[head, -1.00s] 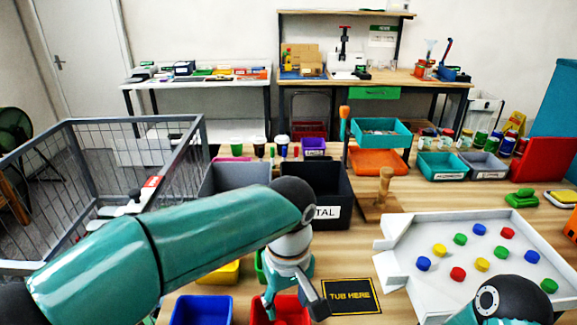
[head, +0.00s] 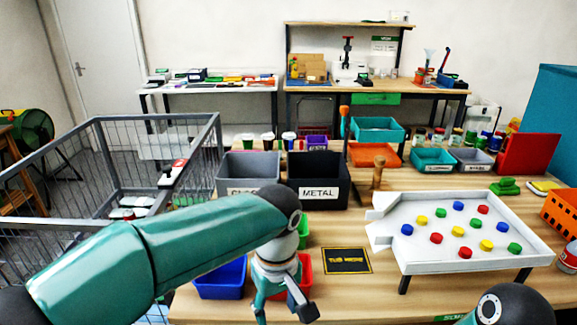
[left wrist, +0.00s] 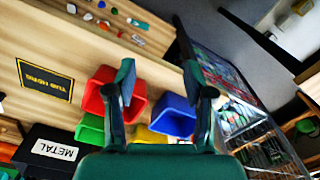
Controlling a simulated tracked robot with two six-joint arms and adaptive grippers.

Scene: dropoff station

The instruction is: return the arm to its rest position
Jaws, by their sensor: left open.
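My left arm reaches in from the left in the head view, over the near left part of the table (head: 400,289). Its gripper (head: 280,303) hangs pointing down beside the blue bin (head: 222,280) and in front of the red bin (head: 305,270). In the left wrist view the gripper (left wrist: 160,80) has its two fingers spread, with nothing between them. The red bin (left wrist: 140,103) and the blue bin (left wrist: 172,117) lie beyond the fingers. Of my right arm, only a dark joint shows at the bottom right of the head view; its gripper is out of frame.
A black METAL bin (head: 330,200) and a grey bin (head: 245,172) stand behind the arm. A wire cage (head: 105,118) is at the left. The TUB HERE mat (head: 346,261) is bare. A white tray (head: 425,262) with several coloured caps stands at the right.

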